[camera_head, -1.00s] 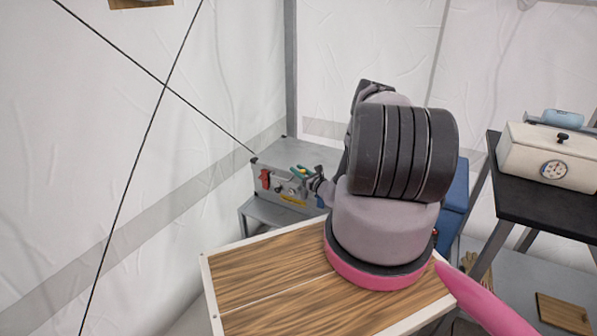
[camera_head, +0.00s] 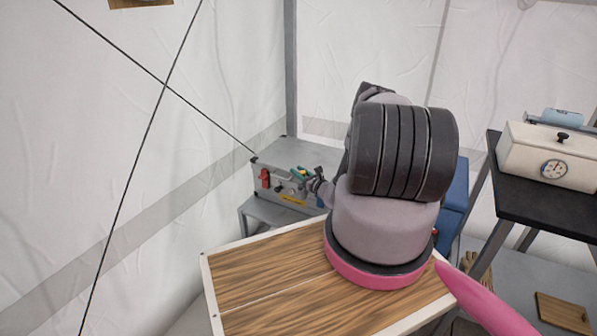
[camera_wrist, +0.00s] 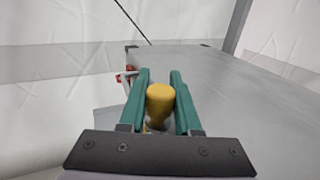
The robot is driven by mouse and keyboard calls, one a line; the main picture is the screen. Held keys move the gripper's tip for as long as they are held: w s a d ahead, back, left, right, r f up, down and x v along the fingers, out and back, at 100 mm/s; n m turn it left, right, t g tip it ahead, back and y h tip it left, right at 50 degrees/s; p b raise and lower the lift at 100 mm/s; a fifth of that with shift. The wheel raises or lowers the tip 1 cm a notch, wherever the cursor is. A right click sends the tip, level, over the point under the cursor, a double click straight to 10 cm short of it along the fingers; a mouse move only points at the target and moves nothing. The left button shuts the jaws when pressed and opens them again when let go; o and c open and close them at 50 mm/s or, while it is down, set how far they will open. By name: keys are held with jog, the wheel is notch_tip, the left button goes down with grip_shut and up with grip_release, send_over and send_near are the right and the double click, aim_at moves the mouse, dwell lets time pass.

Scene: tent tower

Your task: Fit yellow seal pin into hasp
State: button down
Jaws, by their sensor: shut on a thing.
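My gripper (camera_wrist: 159,103) has green fingers and is shut on the yellow seal pin (camera_wrist: 160,95), whose rounded yellow head shows between them in the wrist view. In the head view my gripper (camera_head: 299,173) is small, at the front face of a grey metal case (camera_head: 312,153). The hasp is hard to make out; a small metal fitting (camera_head: 279,187) shows on the front face beside the gripper. The pin's lower end is hidden, so I cannot tell whether it is in the hasp.
A red part (camera_head: 265,178) sits on the case front, left of my gripper. The case stands on a grey stand (camera_head: 250,209) by the tent wall. A wood-topped surface (camera_head: 265,275) lies in front. A dark table (camera_head: 555,205) with a cream box (camera_head: 550,154) stands at right.

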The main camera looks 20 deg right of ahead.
jog(key=shift+f, duration=0.8)
jog(key=c, duration=0.5)
grip_release()
jog(key=shift+r, duration=0.1)
notch_tip(320, 180, up, 10)
jog(key=shift+f, duration=0.1)
